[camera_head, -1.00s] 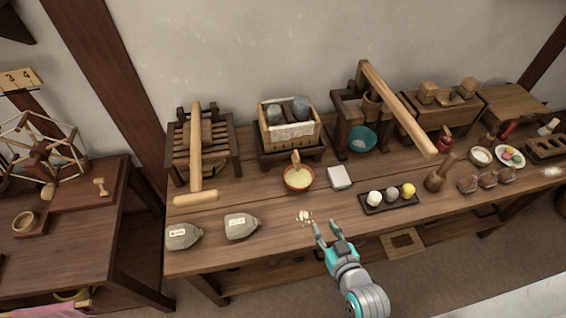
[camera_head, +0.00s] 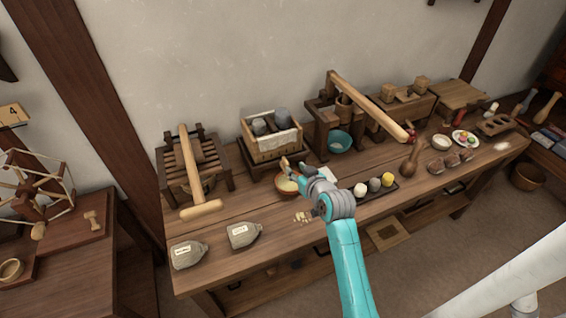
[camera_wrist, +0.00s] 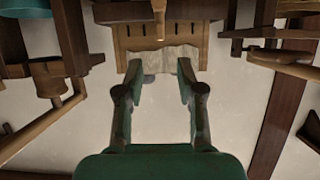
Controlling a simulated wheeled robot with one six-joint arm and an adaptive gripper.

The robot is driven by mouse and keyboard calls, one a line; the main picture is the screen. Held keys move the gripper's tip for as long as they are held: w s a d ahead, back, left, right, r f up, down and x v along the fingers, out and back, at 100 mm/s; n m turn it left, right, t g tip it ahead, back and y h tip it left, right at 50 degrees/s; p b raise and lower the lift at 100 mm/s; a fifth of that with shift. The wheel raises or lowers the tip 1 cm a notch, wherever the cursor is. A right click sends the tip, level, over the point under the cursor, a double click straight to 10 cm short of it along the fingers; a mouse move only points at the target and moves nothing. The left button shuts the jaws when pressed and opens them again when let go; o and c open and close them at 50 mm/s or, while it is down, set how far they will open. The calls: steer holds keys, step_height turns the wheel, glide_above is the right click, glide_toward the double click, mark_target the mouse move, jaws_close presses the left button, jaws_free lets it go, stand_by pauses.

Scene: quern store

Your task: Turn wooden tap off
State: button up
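A small upright wooden piece (camera_head: 284,163), which looks like the wooden tap, stands at the bowl (camera_head: 284,186) in front of the wooden press box (camera_head: 268,155). I cannot tell which way it is turned. My gripper (camera_head: 300,172) is just right of it, over the bowl, and hides part of both. In the wrist view my gripper (camera_wrist: 160,75) has its two fingers apart with nothing between them. Beyond the fingertips is the slotted wooden box (camera_wrist: 135,40) with pale cloth (camera_wrist: 160,58). A short wooden piece (camera_wrist: 159,16) shows above it, perhaps the tap.
A wooden press with a long beam (camera_head: 365,102) and a teal bowl (camera_head: 340,142) stand right of the box. A slatted rack with a mallet-like lever (camera_head: 202,209) is at left. Two grey sacks (camera_head: 243,235) lie in front. A tray of balls (camera_head: 392,190) is right of my arm.

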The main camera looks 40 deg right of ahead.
mark_target(286, 161)
steer(key=x, duration=0.9)
steer(key=shift+w+d+f, duration=0.1)
steer(key=shift+w+f, duration=0.1)
steer(key=shift+w, duration=0.15)
jaws_close()
